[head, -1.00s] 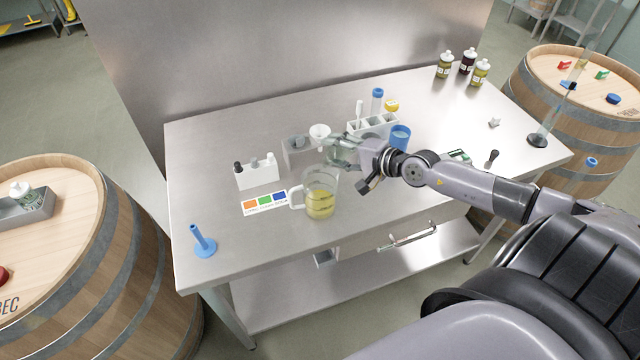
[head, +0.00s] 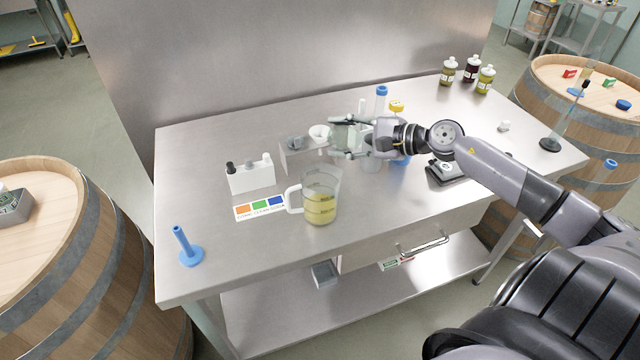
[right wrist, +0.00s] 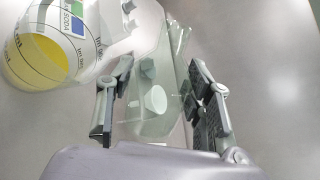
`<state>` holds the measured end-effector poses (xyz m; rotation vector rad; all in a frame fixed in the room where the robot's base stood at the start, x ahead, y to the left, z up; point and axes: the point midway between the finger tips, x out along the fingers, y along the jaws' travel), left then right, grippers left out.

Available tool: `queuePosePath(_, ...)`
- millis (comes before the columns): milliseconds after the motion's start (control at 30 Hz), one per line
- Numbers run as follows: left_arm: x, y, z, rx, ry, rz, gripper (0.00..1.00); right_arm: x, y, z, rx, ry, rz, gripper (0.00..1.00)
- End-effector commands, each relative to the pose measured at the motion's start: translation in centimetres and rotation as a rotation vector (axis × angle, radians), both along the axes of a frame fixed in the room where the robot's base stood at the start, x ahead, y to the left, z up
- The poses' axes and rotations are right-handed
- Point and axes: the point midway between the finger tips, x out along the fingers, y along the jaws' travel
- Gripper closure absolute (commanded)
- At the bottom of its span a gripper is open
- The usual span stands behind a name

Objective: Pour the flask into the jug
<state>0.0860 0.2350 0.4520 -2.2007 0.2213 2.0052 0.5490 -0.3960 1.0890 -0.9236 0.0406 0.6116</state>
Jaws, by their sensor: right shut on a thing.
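The jug (head: 320,208) is clear with a handle on its left and yellow liquid in its lower part. It stands upright on the steel table and also shows at the upper left of the right wrist view (right wrist: 40,62). My right gripper (head: 347,140) is shut on the clear flask (head: 346,134), behind and slightly right of the jug and apart from it. In the right wrist view the flask (right wrist: 155,100) lies between the two fingers (right wrist: 160,108). Its contents and exact tilt are hard to tell. My left gripper is not in view.
A white holder (head: 250,177), a colour card (head: 260,208) and a blue stand (head: 187,250) are to the left. A scale (head: 447,171) is right of the gripper. The table's front right is clear.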

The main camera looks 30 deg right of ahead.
Motion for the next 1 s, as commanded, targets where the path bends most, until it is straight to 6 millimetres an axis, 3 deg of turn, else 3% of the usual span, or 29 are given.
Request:
queuePosePath(33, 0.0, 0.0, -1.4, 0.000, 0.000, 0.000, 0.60, 0.0, 0.1, -1.1, 0.039, 0.011, -0.001, 0.90)
queuePosePath(267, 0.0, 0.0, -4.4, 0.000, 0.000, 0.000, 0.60, 0.0, 0.3, -2.1, 0.240, 0.069, 0.000, 0.90)
queuePosePath(800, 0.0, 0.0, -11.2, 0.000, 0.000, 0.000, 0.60, 0.7, -2.4, -3.8, 0.719, 0.208, 0.001, 0.90)
queuePosePath(1000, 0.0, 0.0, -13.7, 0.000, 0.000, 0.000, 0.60, 0.8, -2.6, -6.4, 0.776, 0.228, 0.002, 0.90)
